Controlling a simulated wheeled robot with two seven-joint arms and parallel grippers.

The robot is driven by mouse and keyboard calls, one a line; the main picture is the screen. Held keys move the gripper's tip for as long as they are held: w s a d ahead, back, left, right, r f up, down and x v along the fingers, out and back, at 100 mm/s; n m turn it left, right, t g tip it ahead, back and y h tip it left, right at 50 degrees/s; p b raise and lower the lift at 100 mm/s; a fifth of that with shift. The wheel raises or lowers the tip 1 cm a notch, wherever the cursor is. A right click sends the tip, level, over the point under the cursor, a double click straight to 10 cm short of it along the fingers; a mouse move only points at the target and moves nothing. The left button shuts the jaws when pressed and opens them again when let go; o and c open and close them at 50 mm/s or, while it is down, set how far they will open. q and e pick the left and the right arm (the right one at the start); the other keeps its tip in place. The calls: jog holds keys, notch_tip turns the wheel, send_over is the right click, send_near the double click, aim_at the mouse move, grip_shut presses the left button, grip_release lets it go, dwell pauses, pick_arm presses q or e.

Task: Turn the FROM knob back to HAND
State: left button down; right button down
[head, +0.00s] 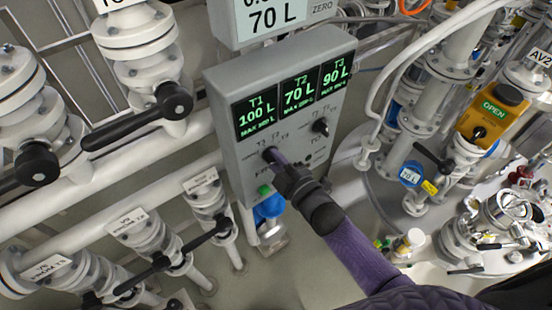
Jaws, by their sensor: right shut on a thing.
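The grey control panel (283,110) hangs tilted in the middle of the head view, with lit T1, T2 and T3 readouts along its top. The FROM knob (268,153) is the dark knob at its lower left, mostly covered by my fingers. My right gripper (274,160) is shut on the FROM knob, its arm reaching up from the lower right. The knob's pointer and the HAND mark are hidden or too small to read. My left gripper is not in view.
The black TO knob (320,126) sits close by on the right of the panel. A green button (265,190) is just below my fingers. White valves with black levers (172,101) stand left, and a yellow OPEN box (493,111) with piping stands right.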

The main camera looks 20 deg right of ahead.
jog(key=shift+f, duration=0.1)
jog(key=c, duration=0.6)
grip_release()
jog(key=shift+c, duration=0.2)
jog(key=shift+s, duration=0.1)
jog(key=v, duration=0.9)
jog(key=shift+s+d, duration=0.15)
jog(key=shift+s, duration=0.2)
